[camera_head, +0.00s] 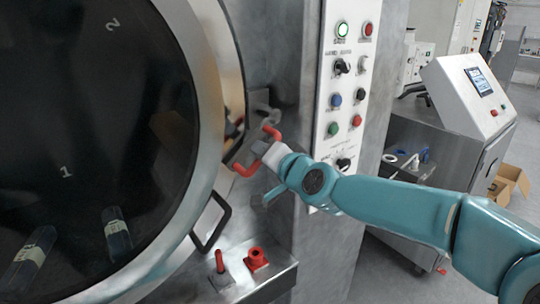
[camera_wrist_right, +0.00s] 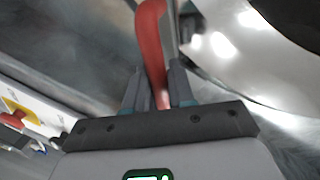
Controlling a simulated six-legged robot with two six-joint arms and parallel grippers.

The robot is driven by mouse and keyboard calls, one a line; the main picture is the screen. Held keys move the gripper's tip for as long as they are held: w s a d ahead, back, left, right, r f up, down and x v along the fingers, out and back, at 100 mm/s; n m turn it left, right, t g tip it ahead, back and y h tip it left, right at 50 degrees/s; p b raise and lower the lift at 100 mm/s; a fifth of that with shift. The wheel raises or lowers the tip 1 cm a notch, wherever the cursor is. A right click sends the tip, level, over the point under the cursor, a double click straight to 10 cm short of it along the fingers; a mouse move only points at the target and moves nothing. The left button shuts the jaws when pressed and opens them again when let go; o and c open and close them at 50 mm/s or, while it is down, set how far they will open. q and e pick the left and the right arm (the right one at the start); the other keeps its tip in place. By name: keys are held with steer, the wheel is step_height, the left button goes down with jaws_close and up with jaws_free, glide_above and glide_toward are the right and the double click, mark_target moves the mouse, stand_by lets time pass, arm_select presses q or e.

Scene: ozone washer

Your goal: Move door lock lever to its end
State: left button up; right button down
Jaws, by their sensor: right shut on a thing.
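The red door lock lever (camera_head: 246,168) sits at the right rim of the round washer door (camera_head: 208,60) in the head view. My right gripper (camera_head: 262,158) reaches it from the right, its pale body just beside the red bar. In the right wrist view the red lever (camera_wrist_right: 151,45) runs down between the two dark fingers of my right gripper (camera_wrist_right: 160,92), which are shut on it. The lever's mount is partly hidden by the gripper. My left gripper is not in view.
A control panel (camera_head: 346,95) with buttons and knobs stands right of the door. A black door handle (camera_head: 212,222) is below the lever. A ledge with a red stick (camera_head: 219,261) and a red fitting (camera_head: 256,259) lies lower down. A grey cabinet (camera_head: 440,130) stands at right.

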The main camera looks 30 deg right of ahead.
mark_target(259, 137)
steer(key=r+m, duration=0.1)
steer(key=a+r+m+p, duration=0.1)
steer(key=shift+a+r+m+y, duration=0.1)
steer(key=shift+r+m+y, duration=0.2)
steer(key=shift+m+y, duration=0.1)
steer(key=shift+s+a+r+m+y+p, duration=0.15)
steer(key=shift+r+m+p, duration=0.1)
steer(key=shift+r+m, duration=0.25)
steer(key=shift+w+a+r+m+y+p, duration=0.1)
steer(key=shift+r+m+y+p, duration=0.15)
steer(key=shift+m, duration=0.35)
steer(key=shift+r, duration=0.1)
steer(key=c, duration=1.1)
jaws_free()
steer(key=shift+d, duration=0.1)
steer(key=shift+s, duration=0.1)
steer(key=shift+s, duration=0.15)
steer(key=s+r+p, duration=0.3)
steer(key=s, duration=1.2)
steer(key=shift+s+d, duration=0.35)
steer(key=shift+s, duration=0.05)
